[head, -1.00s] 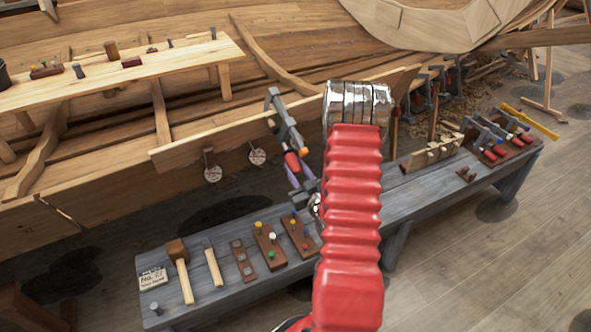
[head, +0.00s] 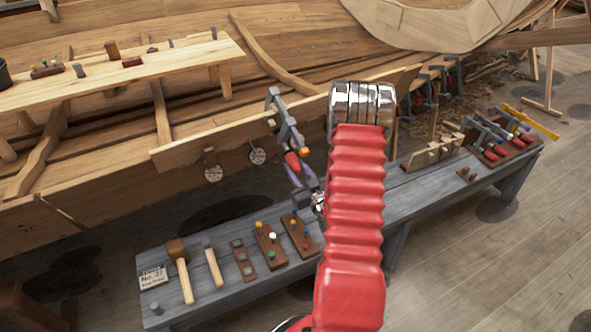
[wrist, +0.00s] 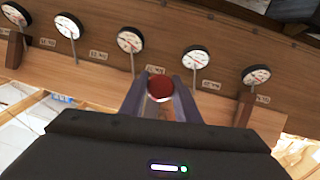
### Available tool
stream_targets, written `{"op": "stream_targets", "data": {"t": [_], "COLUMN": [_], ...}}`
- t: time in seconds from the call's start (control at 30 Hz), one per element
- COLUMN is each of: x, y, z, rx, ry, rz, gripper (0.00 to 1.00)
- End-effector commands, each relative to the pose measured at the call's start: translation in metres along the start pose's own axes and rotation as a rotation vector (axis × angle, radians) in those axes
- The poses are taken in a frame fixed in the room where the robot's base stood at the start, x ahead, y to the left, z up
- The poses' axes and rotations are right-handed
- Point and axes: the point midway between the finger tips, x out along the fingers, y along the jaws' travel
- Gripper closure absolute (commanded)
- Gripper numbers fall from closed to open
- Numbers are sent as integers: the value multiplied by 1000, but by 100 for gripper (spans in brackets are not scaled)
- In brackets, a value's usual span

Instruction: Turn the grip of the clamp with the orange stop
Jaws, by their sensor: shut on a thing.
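A grey clamp (head: 286,122) hangs on the edge of the hull plank, left of my red arm in the head view. A small orange piece (head: 304,151) shows low on it, beside its red grip (head: 292,161). My gripper (head: 298,174) comes up from below and is shut on the red grip. In the wrist view the round red end of the grip (wrist: 160,87) sits between the two fingers of my gripper (wrist: 159,100). The rest of the clamp is hidden behind the grip in that view.
Round dials (wrist: 130,40) line the plank in the wrist view, several with labels. The grey bench (head: 225,282) below carries a mallet (head: 182,270) and peg blocks (head: 269,245). More red-gripped clamps (head: 490,140) stand at its right end. Open floor lies at the lower right.

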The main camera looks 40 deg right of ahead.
Motion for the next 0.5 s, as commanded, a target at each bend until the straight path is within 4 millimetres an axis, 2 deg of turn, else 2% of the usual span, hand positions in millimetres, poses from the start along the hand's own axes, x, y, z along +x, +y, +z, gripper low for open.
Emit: {"op": "stream_targets", "data": {"t": [0.27, 0.5], "x": [0, 0], "y": [3, 3], "z": [0, 0], "rx": [138, 328], "ry": [0, 0], "rz": [-68, -167], "gripper": [93, 93]}}
